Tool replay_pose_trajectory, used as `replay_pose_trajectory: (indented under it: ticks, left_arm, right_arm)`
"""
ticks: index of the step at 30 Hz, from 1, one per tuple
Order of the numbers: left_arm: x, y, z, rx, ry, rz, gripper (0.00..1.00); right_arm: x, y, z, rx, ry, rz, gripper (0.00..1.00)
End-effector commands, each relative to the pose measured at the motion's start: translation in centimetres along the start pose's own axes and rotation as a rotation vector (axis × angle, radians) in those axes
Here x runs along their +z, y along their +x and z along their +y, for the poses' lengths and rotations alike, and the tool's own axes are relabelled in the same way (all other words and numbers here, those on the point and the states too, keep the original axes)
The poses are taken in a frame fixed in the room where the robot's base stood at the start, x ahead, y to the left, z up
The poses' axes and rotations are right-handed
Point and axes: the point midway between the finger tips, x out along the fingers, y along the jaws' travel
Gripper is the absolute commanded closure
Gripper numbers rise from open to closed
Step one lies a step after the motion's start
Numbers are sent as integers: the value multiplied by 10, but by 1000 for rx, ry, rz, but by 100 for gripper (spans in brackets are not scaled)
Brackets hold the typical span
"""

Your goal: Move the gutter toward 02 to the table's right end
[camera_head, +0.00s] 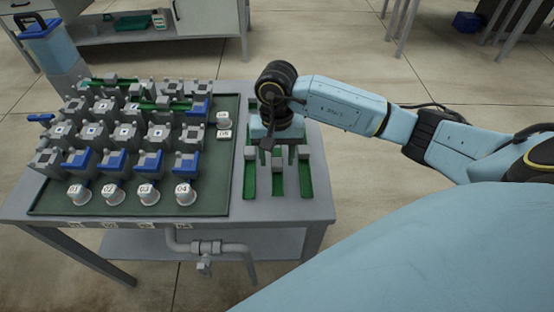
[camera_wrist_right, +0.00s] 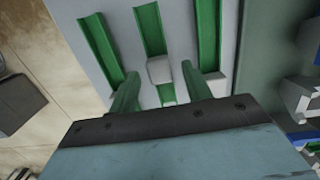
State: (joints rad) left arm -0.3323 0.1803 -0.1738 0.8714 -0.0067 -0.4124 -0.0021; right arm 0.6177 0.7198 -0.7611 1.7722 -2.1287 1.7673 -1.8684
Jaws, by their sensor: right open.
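Three green gutters lie side by side on the bare right end of the table: a left one (camera_head: 250,181), a middle one (camera_head: 278,181) and a right one (camera_head: 306,181). Each carries a small grey block. Two more green gutters, a rear one (camera_head: 120,82) and a nearer one (camera_head: 160,104), lie among the grey blocks on the skid. I cannot tell which leads toward 02. My right gripper (camera_head: 276,150) points down, open, over the three gutters. In the right wrist view the middle gutter's block (camera_wrist_right: 159,70) shows just beyond the gripper body. My left gripper is out of view.
A dark green tray (camera_head: 215,190) holds grey blocks with blue levers and a front row of white numbered cups (camera_head: 147,194). A blue container (camera_head: 47,45) stands at the back left. Pipework (camera_head: 205,247) hangs under the front edge. Bare tabletop (camera_head: 290,209) shows in front of the gutters.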

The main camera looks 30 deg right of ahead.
Motion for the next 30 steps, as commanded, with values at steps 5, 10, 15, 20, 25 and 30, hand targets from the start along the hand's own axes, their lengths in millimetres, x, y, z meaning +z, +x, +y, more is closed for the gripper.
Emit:
replay_pose_trajectory:
  ticks: [5,10,15,20,25,30]
  left_arm:
    - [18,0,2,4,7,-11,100]
    - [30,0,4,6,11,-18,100]
    - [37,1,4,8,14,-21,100]
    - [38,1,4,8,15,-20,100]
    - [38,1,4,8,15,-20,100]
    - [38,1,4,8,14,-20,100]
  right_arm:
    - [-1,-45,0,-1,-2,4,51]
    - [0,-77,0,-1,-2,3,51]
    - [0,-95,0,1,0,1,51]
    - [0,-99,0,1,-1,-1,51]
    - [0,-99,0,1,-1,-1,51]
    - [0,-99,0,1,-1,-1,51]
